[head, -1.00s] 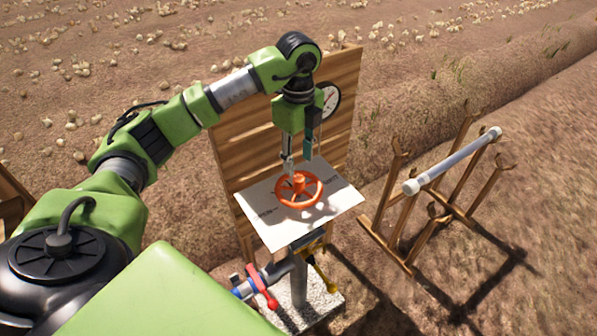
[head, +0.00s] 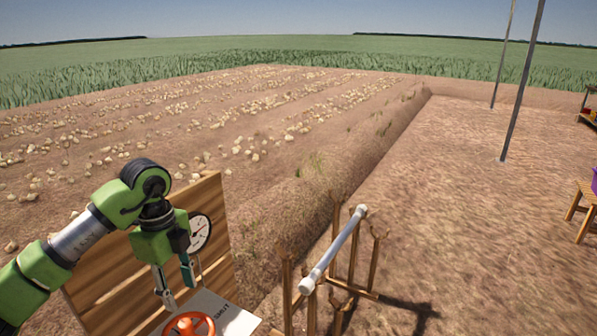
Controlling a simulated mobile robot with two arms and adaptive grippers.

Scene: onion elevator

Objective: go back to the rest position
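My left gripper (head: 177,288) points down in the lower left of the head view, in front of the wooden board. Its fingers are apart, with nothing seen between them. The orange-red handwheel (head: 188,325) is just below the fingertips and is cut off by the bottom edge. A white plate (head: 232,318) with dark lettering lies around the wheel. I cannot tell whether a fingertip touches the wheel. My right gripper is not in view.
The wooden board (head: 105,290) carries a round gauge (head: 200,232). A white tube (head: 335,250) rests on a wooden rack (head: 372,268) to the right. A wooden stool (head: 583,210) stands at the right edge. A pole (head: 522,85) stands behind. Bare ground lies between rack and stool.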

